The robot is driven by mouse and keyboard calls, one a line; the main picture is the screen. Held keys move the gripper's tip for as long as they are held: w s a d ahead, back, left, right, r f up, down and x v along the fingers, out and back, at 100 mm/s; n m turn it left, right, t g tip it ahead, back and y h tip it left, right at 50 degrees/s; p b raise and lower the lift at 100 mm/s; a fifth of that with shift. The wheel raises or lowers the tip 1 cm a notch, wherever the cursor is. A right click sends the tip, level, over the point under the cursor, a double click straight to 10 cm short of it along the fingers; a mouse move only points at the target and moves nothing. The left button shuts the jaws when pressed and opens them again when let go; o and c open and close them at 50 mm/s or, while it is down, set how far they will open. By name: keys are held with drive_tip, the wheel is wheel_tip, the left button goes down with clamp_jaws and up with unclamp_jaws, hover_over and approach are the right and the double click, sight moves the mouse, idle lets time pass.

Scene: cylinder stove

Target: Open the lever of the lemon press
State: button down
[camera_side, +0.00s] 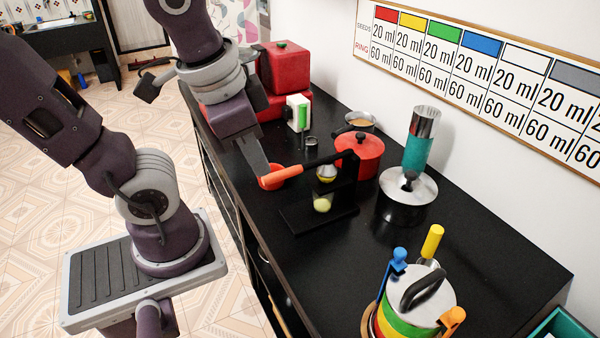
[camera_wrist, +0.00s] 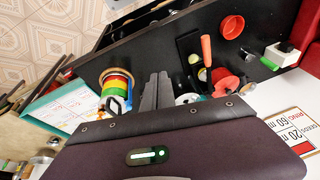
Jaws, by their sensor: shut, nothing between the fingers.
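The lemon press (camera_side: 345,190) is a black stand on the dark counter. Its lever, with an orange-red handle (camera_side: 282,175), reaches out to the left in the side view. In the wrist view the handle (camera_wrist: 206,50) shows right of my fingers. My gripper (camera_side: 266,172) is shut and empty, with its tips close to the handle's outer end in the side view. The wrist view shows a gap between the fingers (camera_wrist: 157,88) and the handle.
A red bowl (camera_wrist: 232,27) lies near the handle. A red pot (camera_side: 358,152), a steel pot (camera_side: 408,200) and a green-and-white box (camera_side: 299,112) stand on the counter. A striped pot (camera_side: 410,310) with coloured tools is at the front.

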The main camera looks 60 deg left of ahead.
drive_tip(key=w+a+f+m+g+y, duration=0.1)
drive_tip(key=w+f+m+g+y, duration=0.1)
drive_tip(key=w+f+m+y, duration=0.4)
drive_tip(key=w+a+f+m+g+y, duration=0.1)
drive_tip(key=w+f+m+y, duration=0.3)
drive_tip(key=f+m, duration=0.65)
drive_tip(key=s+a+f+y, duration=0.1)
drive_tip(key=a+f, duration=0.1)
drive_tip(key=a, duration=0.7)
drive_tip(key=shift+s+a+r, duration=0.1)
